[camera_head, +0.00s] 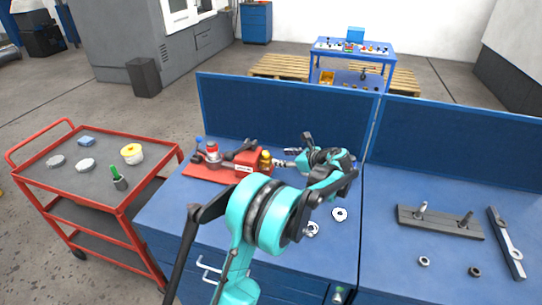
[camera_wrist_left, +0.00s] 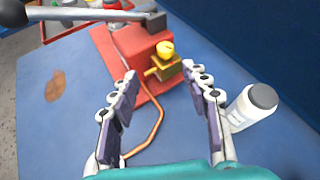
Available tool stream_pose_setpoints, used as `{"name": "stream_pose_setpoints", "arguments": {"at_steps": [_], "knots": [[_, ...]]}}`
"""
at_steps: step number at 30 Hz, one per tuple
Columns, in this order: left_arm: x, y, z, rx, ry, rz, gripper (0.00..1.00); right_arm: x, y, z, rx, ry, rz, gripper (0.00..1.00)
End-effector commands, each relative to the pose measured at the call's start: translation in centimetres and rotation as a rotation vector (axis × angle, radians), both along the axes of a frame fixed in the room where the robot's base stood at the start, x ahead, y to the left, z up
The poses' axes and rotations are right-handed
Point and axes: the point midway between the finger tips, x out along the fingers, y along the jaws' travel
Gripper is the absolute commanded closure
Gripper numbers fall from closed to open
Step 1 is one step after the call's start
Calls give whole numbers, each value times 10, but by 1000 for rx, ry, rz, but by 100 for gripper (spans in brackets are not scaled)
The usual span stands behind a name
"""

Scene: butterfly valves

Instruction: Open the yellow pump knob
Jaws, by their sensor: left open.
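The yellow pump knob (camera_head: 266,155) sits on a small brass block at the right end of the red pump (camera_head: 236,168) on the blue workbench. In the left wrist view, the yellow knob (camera_wrist_left: 166,49) lies just beyond my fingertips, roughly midway between the finger lines. My left gripper (camera_head: 281,158) points left toward it; in the wrist view the left gripper (camera_wrist_left: 163,75) is open, with nothing between its fingers. The knob appears apart from both fingers. A copper-coloured line (camera_wrist_left: 155,125) curves from the block under the gripper. My right gripper is not in view.
A white bottle with a grey cap (camera_wrist_left: 252,106) stands close beside the right finger. The pump's dark lever (camera_wrist_left: 95,28) reaches left above it. A blue panel (camera_head: 285,112) closes the bench's back. A red cart (camera_head: 95,165) stands left.

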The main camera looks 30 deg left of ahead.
Motion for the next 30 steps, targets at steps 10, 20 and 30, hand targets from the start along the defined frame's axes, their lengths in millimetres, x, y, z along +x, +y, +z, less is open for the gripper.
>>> {"name": "stream_pose_setpoints", "arguments": {"at_steps": [10,20,30], "knots": [[22,23,-22,114,115,-24,53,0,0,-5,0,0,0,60],[34,68,-41,112,113,-25,53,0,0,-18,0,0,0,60],[37,78,-43,112,112,-27,53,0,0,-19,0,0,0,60]]}}
